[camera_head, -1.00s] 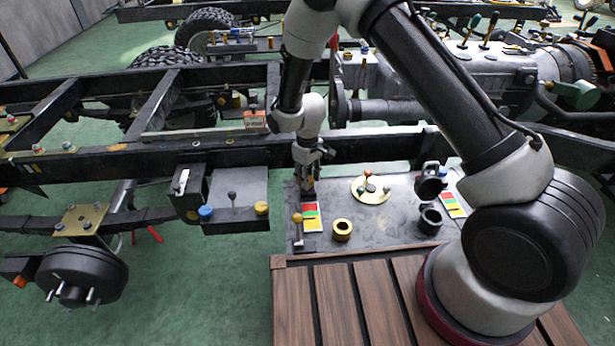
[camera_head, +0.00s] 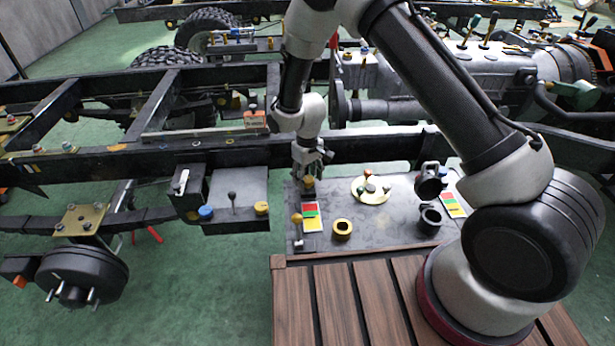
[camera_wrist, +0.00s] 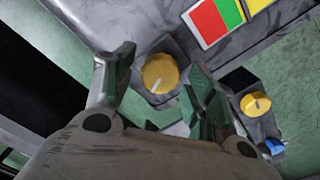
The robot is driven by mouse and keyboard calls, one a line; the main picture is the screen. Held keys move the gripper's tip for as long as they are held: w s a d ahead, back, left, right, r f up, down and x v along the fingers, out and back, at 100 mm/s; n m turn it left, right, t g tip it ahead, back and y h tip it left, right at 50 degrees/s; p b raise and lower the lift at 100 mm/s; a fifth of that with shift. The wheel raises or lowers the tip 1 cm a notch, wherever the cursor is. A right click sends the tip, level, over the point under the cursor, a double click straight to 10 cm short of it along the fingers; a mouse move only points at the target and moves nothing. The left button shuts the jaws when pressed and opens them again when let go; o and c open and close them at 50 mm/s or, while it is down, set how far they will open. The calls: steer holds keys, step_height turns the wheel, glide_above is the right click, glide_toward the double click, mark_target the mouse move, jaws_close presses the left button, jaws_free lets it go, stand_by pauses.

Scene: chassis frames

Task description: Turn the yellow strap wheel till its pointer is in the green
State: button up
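The yellow strap wheel (camera_wrist: 159,74) is a round knob with a white pointer mark on a dark block, seen in the wrist view. Its pointer is toward the lower left of the wheel there, away from the colour plate (camera_wrist: 222,18) with red, green and yellow fields. In the head view the wheel (camera_head: 309,184) shows small under my gripper (camera_head: 312,164), near the red end of the plate (camera_head: 311,215). In the wrist view my gripper (camera_wrist: 160,62) is open, with one finger on each side of the wheel. I see no clear contact.
A yellow-topped lever (camera_head: 297,219) stands left of the colour plate. A dark frame rail (camera_head: 230,158) runs behind my gripper.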

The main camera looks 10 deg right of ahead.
step_height(320, 180, up, 12)
stand_by(0.6)
steer(key=shift+f, duration=0.1)
stand_by(0.4)
steer(key=n, duration=0.5)
glide_above(307, 178)
step_height(307, 178, down, 4)
steer(key=shift+s+f, duration=0.1)
step_height(307, 178, down, 8)
steer(key=shift+r, duration=0.15)
steer(key=c, duration=1)
